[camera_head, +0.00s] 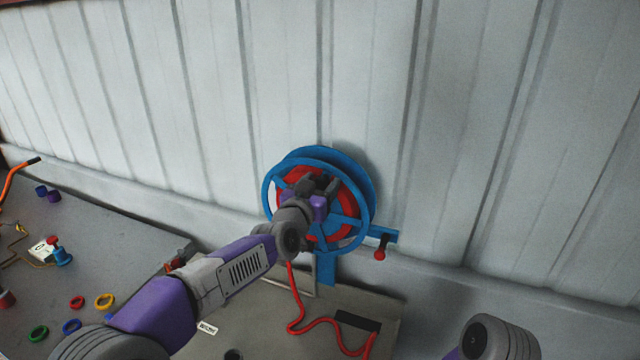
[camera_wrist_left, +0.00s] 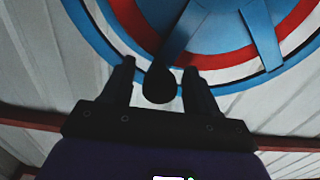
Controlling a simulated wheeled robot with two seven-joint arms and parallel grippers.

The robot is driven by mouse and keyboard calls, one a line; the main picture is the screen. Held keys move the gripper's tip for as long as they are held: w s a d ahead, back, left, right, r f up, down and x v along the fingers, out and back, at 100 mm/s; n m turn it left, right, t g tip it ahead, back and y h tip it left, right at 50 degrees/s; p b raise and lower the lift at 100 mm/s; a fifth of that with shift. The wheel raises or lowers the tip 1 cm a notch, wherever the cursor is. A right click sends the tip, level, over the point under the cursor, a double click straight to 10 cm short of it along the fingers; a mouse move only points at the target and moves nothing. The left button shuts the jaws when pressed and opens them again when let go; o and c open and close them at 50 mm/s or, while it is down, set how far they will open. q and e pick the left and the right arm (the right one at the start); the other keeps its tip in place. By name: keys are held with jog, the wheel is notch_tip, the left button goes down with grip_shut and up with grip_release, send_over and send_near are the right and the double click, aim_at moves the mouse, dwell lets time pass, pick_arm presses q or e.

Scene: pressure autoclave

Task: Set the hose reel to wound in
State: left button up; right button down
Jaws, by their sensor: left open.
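The hose reel (camera_head: 367,190) is a blue spoked wheel with red hose wound in it, mounted upright against the pale wall. Red hose (camera_head: 294,300) hangs from it and snakes over the surface below. My left gripper (camera_head: 318,185) is in front of the reel and covers its middle. In the left wrist view its fingers are open, with a dark rounded knob (camera_wrist_left: 160,84) between them; I cannot tell whether they touch it. The reel's blue, white and red face (camera_wrist_left: 225,35) fills the top there. My right gripper is out of view.
A red-knobbed lever (camera_head: 380,252) on a blue bracket sits right of the reel. A dark slot (camera_head: 357,321) lies in the surface below. Coloured rings (camera_head: 105,301) and small fittings lie at left. The wall right of the reel is clear.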

pick_arm(q)
grip_shut()
jog(key=shift+d, duration=0.1)
dwell(0.3)
